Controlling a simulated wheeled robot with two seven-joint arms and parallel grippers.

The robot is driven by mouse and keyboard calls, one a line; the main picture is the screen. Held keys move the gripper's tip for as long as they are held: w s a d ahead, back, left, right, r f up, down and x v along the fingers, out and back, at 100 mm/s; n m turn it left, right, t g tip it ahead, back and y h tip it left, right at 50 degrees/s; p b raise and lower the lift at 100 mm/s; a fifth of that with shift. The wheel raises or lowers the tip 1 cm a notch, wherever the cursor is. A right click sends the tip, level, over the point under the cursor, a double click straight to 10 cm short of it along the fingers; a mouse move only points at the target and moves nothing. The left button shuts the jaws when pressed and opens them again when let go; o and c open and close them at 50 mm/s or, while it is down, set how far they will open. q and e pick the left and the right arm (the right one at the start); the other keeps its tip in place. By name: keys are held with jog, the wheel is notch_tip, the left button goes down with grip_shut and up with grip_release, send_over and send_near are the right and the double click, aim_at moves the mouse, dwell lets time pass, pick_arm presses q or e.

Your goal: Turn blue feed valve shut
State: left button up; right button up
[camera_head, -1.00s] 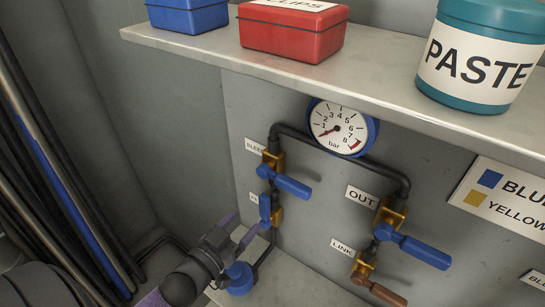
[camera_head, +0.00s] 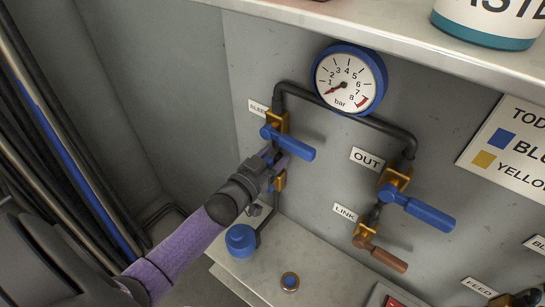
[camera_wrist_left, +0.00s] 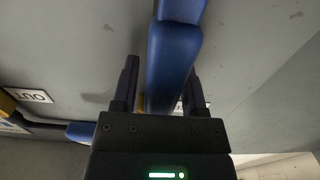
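A FEED label (camera_head: 478,287) shows at the lower right in the head view. Beside it is a brass valve part (camera_head: 501,300) with a dark piece, cut by the frame edge; no blue handle can be made out there. My left gripper (camera_head: 274,164) is at the lower valve on the left pipe, just under the blue BLEED handle (camera_head: 288,142). In the left wrist view, a blue handle (camera_wrist_left: 172,65) lies between the two dark fingers of my left gripper (camera_wrist_left: 162,88), with a narrow gap on at least one side. The lower left valve's label is hidden. My right gripper is not in view.
The OUT valve has a blue handle (camera_head: 430,214); the LINK valve has a brown one (camera_head: 388,260). A gauge (camera_head: 350,79) hangs above. A shelf (camera_head: 400,35) overhangs the panel. A blue round knob (camera_head: 240,240) stands on the lower ledge (camera_head: 315,275).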

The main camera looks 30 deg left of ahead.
pick_arm(q)
grip_shut()
dwell(1.2)
